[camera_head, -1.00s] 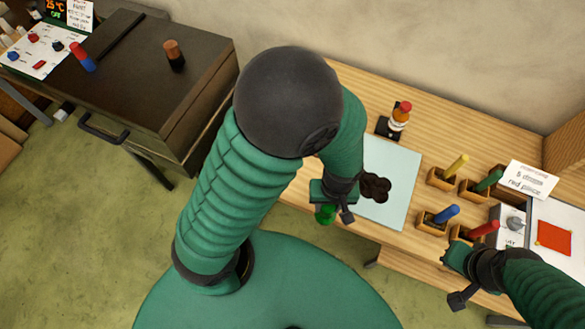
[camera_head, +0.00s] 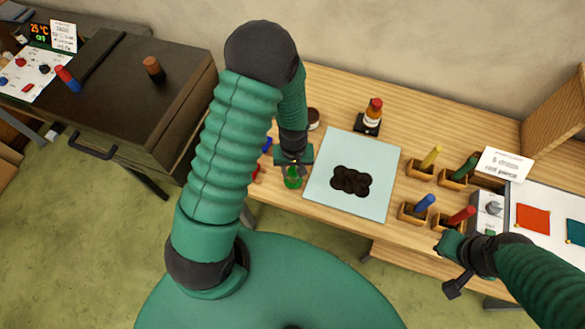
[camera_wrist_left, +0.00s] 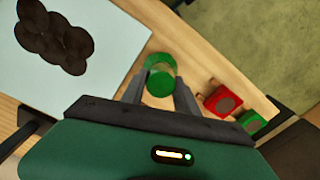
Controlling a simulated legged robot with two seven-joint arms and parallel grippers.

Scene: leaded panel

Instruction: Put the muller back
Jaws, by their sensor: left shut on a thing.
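The muller (camera_head: 292,180), a green, glassy piece, is in my left gripper (camera_head: 293,168), just left of the pale slab (camera_head: 325,200). In the left wrist view the green muller (camera_wrist_left: 160,80) sits between the two fingertips (camera_wrist_left: 160,78), which are shut on it. I cannot tell whether its base touches the bench. A dark lumpy patch (camera_head: 352,181) lies on the slab and also shows in the wrist view (camera_wrist_left: 55,38). My right gripper (camera_head: 450,262) is at the bench's front right; its jaws are not clear.
Small red (camera_wrist_left: 223,102) and green (camera_wrist_left: 252,122) pieces lie right of the muller in the wrist view. A bottle (camera_head: 373,112) stands behind the slab. Several wooden holders with coloured sticks (camera_head: 420,207) stand to its right. A dark cabinet (camera_head: 130,95) is at the left.

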